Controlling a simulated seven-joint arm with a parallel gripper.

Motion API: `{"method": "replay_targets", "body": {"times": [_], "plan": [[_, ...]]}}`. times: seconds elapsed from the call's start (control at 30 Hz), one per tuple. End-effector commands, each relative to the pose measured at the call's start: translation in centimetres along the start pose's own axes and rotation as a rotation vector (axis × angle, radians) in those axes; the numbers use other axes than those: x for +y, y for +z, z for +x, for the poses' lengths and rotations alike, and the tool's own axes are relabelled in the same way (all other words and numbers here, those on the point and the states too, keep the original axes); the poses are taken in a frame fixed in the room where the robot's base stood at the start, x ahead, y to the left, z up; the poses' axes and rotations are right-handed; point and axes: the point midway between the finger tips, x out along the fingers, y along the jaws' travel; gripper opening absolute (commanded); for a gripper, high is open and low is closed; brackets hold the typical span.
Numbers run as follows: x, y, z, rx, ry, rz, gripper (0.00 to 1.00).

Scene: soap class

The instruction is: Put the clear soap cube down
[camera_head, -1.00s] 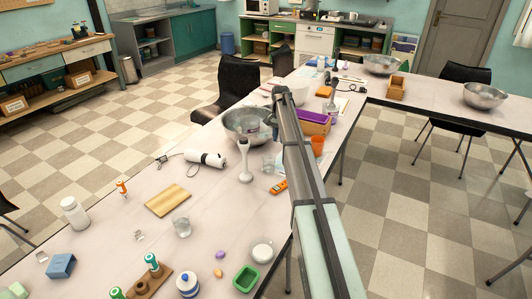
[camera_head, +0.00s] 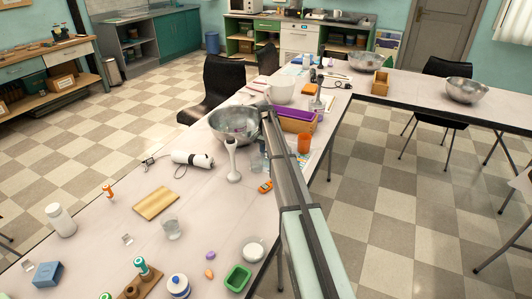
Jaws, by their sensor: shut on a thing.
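My arm reaches from the bottom of the head view to the large metal bowl (camera_head: 226,129). My gripper (camera_head: 263,128) is at its far end, at the bowl's right rim, small and partly hidden by the arm. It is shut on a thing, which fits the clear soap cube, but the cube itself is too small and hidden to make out. I cannot tell whether it is over the bowl or beside it. Two other small clear pieces lie on the table: one near the wooden board (camera_head: 127,239), one at the far left (camera_head: 28,266).
A white hand blender (camera_head: 233,165), a glass beaker (camera_head: 256,160) and an orange device (camera_head: 265,186) stand or lie near the bowl.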

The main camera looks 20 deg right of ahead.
Motion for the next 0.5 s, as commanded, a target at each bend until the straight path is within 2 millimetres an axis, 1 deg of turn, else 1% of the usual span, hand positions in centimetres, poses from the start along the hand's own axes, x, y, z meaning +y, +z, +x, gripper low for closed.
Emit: {"method": "replay_targets", "body": {"times": [0.17, 0.2, 0.43, 0.5], "plan": [[0.00, 0.00, 0.29, 0.000, 0.000, 0.000, 0.00], [0.00, 0.00, 0.29, 0.000, 0.000, 0.000, 0.27], [0.00, 0.00, 0.27, 0.000, 0.000, 0.000, 0.49], [0.00, 0.00, 0.27, 0.000, 0.000, 0.000, 0.51]]}}
